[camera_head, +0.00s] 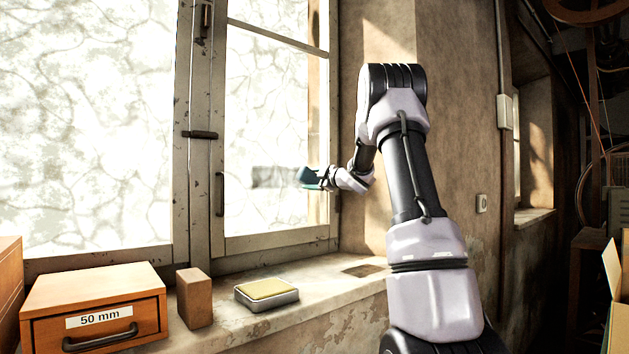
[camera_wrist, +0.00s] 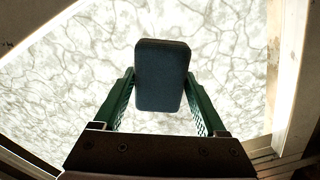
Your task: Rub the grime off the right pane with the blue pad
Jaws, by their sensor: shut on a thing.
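The right pane (camera_head: 265,105) is in the hinged casement at the middle of the head view. A grey smear of grime (camera_head: 272,177) shows low on this pane, just left of my gripper. My gripper (camera_head: 321,178) is at the pane's right side, reaching left from the arm. It is shut on the blue pad (camera_wrist: 161,76), which sits between the green fingers in the wrist view. The pad is dark there, with the pale veined pane behind it. I cannot tell whether the pad touches the glass. Any grime behind the pad is hidden.
On the sill (camera_head: 340,285) stand a metal tin with a yellow pad (camera_head: 267,291), an upright brown block (camera_head: 195,298) and a drawer box labelled 50 mm (camera_head: 95,305). A dark window handle (camera_head: 220,194) sticks out left of the pane. The right part of the sill is mostly clear.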

